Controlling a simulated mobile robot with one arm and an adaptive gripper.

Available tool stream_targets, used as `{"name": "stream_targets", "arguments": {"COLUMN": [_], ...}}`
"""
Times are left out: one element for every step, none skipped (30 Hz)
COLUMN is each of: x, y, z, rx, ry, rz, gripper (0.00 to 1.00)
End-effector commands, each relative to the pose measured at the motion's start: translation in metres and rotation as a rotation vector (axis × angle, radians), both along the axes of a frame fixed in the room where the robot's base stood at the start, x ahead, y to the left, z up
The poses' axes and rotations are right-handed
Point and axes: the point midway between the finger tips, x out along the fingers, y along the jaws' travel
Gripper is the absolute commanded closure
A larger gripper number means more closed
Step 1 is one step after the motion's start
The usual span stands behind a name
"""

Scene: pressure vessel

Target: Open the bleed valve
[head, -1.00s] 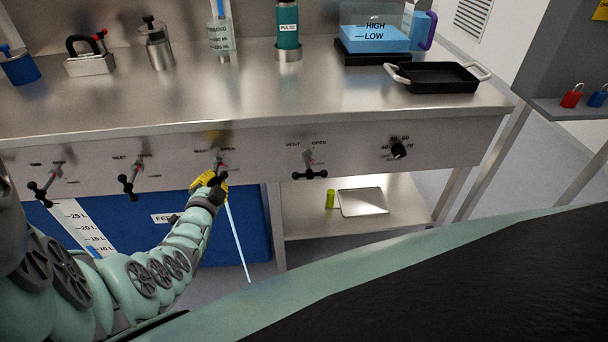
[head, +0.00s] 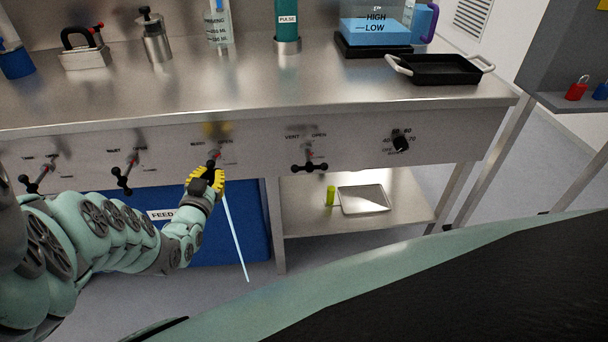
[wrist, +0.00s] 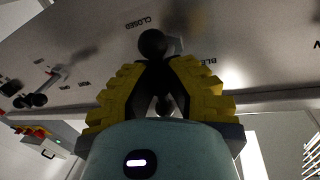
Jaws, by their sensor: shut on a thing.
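The bleed valve handle (head: 211,166) is on the steel front panel, under a label with OPEN at its right. It is a small bar with black ball ends, partly hidden by my gripper. My gripper (head: 206,174), with yellow ribbed fingers, is at the handle and shut on it. In the wrist view a black ball of the handle (wrist: 152,43) shows at the tips of the fingers (wrist: 160,68), and another dark ball shows between them. The CLOSED label is above left there. The handle's exact angle is hard to tell.
The vent valve (head: 309,166) is to the right, then a black dial (head: 401,143). Two similar handles are to the left, the nearer being the inlet valve (head: 124,172). A blue feed tank (head: 240,225) is below. A thin pale blue line (head: 234,235) runs down beside my gripper.

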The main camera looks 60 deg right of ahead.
Motion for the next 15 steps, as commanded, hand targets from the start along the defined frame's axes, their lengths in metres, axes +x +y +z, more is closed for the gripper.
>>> {"name": "stream_targets", "arguments": {"x": [0.0006,0.0004,0.0003,0.0002,0.0000,0.0001,0.0001,0.0003,0.0004,0.0005,0.0005,0.0006,0.0006,0.0005,0.0006], "y": [0.0002,0.0001,0.0001,0.0000,-0.0001,-0.0002,-0.0002,-0.0001,-0.0001,0.0000,0.0001,0.0002,0.0003,0.0003,0.0003], "z": [-0.0034,-0.0032,-0.0028,-0.0024,-0.0021,-0.0016,-0.0013,-0.0011,-0.0009,-0.0007,-0.0006,-0.0005,-0.0004,-0.0004,-0.0003], "rx": [-0.018,-0.030,-0.045,-0.055,-0.064,-0.076,-0.084,-0.091,-0.098,-0.104,-0.108,-0.113,-0.116,-0.119,-0.121], "ry": [0.026,0.038,0.055,0.067,0.076,0.089,0.097,0.105,0.115,0.121,0.125,0.132,0.136,0.139,0.143], "rz": [0.001,0.000,-0.001,-0.001,-0.001,-0.001,-0.001,-0.001,0.000,0.000,0.000,0.001,0.001,0.001,0.001], "gripper": [1.00,1.00,1.00,1.00,1.00,1.00,1.00,1.00,1.00,1.00,1.00,1.00,1.00,1.00,1.00]}}
